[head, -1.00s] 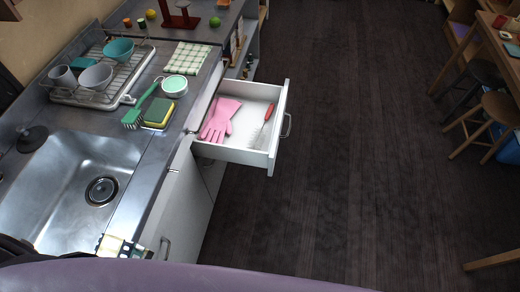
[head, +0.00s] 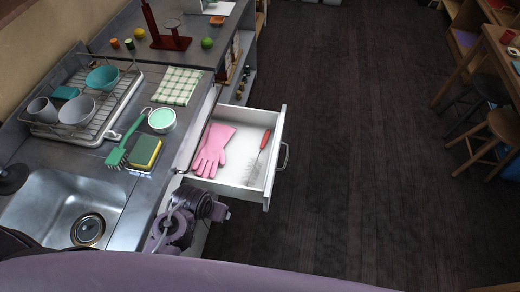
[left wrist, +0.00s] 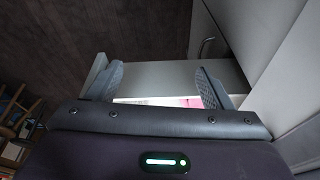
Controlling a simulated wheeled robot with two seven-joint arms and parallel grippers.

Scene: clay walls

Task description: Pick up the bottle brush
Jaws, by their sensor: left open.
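The bottle brush (head: 258,155), with a red handle and pale bristles, lies in the open white drawer (head: 256,196), toward its right side. A pink rubber glove (head: 214,150) lies to its left, apart from it. My left gripper (head: 222,212) is low beside the drawer's near side, short of the brush and holding nothing. In the left wrist view its two fingers (left wrist: 160,78) are spread, with the drawer side between them and a bit of the pink glove (left wrist: 190,102) beyond. The brush cannot be made out there. My right gripper is not in view.
On the counter left of the drawer are a green dish brush (head: 124,142), a sponge (head: 145,152), a green-topped bowl (head: 162,119) and a checkered cloth (head: 177,86). A sink (head: 55,205) and dish rack (head: 110,118) lie farther left. The floor (head: 340,150) right of the drawer is clear.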

